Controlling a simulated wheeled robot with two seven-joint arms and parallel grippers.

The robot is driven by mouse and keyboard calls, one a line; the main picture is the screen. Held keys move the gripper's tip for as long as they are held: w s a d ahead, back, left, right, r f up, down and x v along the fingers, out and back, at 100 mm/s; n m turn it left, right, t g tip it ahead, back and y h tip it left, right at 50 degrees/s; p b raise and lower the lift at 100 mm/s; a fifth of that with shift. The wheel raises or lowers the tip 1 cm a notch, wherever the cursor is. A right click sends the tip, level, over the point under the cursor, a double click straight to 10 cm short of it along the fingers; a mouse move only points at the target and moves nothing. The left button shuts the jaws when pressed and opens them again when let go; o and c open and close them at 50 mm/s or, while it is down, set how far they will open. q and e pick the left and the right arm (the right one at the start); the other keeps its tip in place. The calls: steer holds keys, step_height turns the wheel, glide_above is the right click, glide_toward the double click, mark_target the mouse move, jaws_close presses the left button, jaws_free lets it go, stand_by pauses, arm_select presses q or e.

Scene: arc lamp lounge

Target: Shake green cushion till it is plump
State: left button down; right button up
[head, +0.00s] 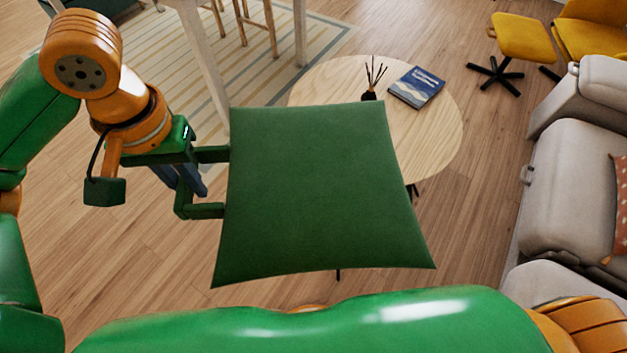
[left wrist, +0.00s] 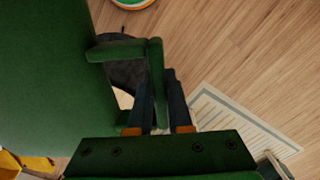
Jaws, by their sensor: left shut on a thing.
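The green cushion (head: 315,185) is a flat square with pointed corners, held up in the air at the middle of the head view. A green bracket-like handle (head: 205,211) stands out from its left edge. My left gripper (head: 191,183) is at that handle, left of the cushion. In the left wrist view, the dark fingers of my left gripper (left wrist: 161,80) are shut on the handle's bar (left wrist: 156,70). The cushion (left wrist: 45,75) fills the left of that view. My right gripper does not show.
A round wooden table (head: 435,130) stands beyond and below the cushion, with a blue book (head: 416,87) and a dark reed diffuser (head: 370,92). A grey sofa (head: 575,190) is at the right, with a yellow chair (head: 590,35) behind. Bare floor (head: 120,260) shows at left.

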arm_select(q)
steer(key=r, duration=0.4)
steer(key=shift+w, duration=0.2)
step_height(320, 180, down, 7)
steer(key=shift+f, duration=0.15)
steer(key=shift+s, duration=0.1)
